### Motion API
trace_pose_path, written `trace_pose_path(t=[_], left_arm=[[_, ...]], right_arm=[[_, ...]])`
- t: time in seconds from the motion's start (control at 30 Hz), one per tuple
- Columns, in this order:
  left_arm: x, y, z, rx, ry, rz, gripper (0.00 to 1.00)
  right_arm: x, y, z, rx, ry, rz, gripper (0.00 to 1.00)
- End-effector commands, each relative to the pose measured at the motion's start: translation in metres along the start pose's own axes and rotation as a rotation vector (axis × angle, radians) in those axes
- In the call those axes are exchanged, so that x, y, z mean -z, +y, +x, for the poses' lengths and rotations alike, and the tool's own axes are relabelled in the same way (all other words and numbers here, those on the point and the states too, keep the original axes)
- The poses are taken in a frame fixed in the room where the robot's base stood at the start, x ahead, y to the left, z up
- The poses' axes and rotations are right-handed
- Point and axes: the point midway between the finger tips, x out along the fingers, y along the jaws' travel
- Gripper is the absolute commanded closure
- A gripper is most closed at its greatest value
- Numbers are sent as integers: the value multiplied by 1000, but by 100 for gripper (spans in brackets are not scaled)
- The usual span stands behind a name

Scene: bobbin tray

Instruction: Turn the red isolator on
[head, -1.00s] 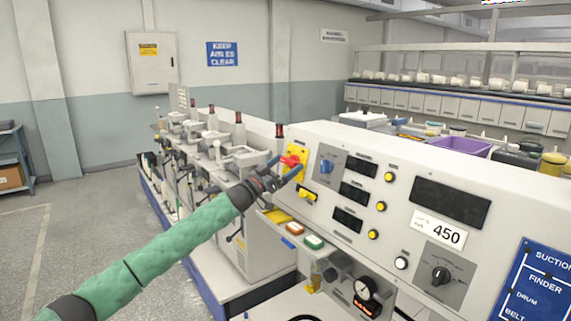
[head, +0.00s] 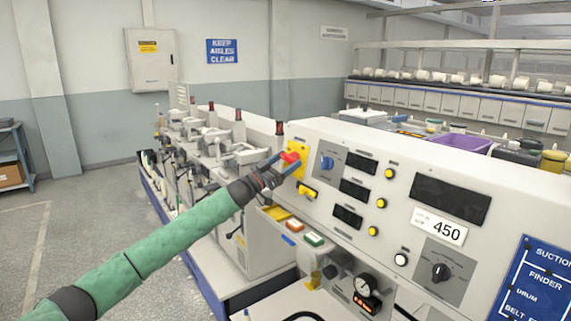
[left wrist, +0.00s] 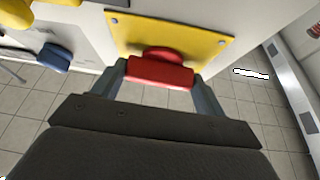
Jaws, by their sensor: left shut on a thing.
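The red isolator (head: 290,157) is a red handle on a yellow plate (head: 302,165) at the left end of the machine's sloping panel. In the left wrist view the red handle (left wrist: 160,71) lies crosswise below the middle of the yellow plate (left wrist: 172,32). My left gripper (head: 284,163) reaches in from the left with its blue-grey fingers on either side of the handle. The wrist view shows the fingers of my left gripper (left wrist: 163,78) shut on the handle's two ends. My right gripper is in neither view.
Below are a red button (head: 294,226), a green button (head: 314,239) and a gauge (head: 363,286). Spindle units (head: 200,135) stand behind my arm.

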Motion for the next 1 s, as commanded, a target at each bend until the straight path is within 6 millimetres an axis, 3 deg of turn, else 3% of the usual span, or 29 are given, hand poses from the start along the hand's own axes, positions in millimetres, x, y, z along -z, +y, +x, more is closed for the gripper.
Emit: trace_pose_path(t=[0.47, 1.0], left_arm=[[-1, -6, 0, -229, -1, 312, 50], [1, -8, 2, -535, -1, 724, 50]], right_arm=[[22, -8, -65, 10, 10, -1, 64], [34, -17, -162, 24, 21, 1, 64]])
